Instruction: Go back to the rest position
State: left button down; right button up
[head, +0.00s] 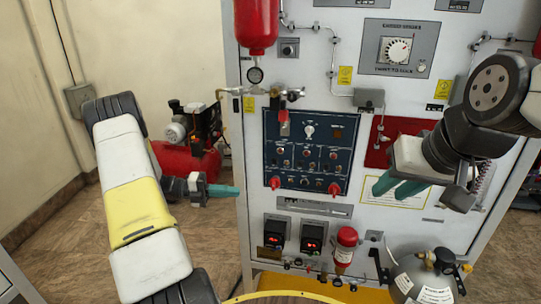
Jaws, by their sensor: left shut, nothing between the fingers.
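My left gripper (226,190), with teal fingers, is shut and empty. It points right, in front of the trainer cabinet's left edge and apart from the dark blue control panel (307,148). My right gripper (383,197) has two teal fingers spread apart with nothing visible between them. It hangs in front of the cabinet's right part, over a red patch and a yellow-edged label. The grey-white cabinet (300,75) stands upright ahead of me. Part of its right side is hidden by my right arm.
A red compressor (188,160) stands on the tiled floor behind my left arm. A red cylinder (256,25) hangs at the cabinet's upper left. A small red bottle (346,245) and a grey tank (422,275) are low at the front right.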

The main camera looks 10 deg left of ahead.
pick_arm(q)
jog(key=s+d+r+m+g+y, duration=0.2)
jog(key=s+d+r+m+y, duration=0.4)
jog(key=m, duration=0.4)
jog(key=s+d+r+m+g+y, duration=0.25)
jog(key=s+d+r+m, duration=0.2)
jog(key=r+m, duration=0.45)
jog(key=s+r+m+t+y, duration=0.3)
jog(key=s+m+t, duration=0.1)
jog(key=m, duration=0.5)
jog(key=s+r+m+t+y, duration=0.3)
jog(key=s+r+m+t, duration=0.1)
jog(key=s+m, duration=0.3)
jog(key=m, duration=0.2)
jog(key=shift+s+m, duration=0.3)
jog(key=shift+a+y, duration=0.1)
jog(key=shift+y, duration=0.15)
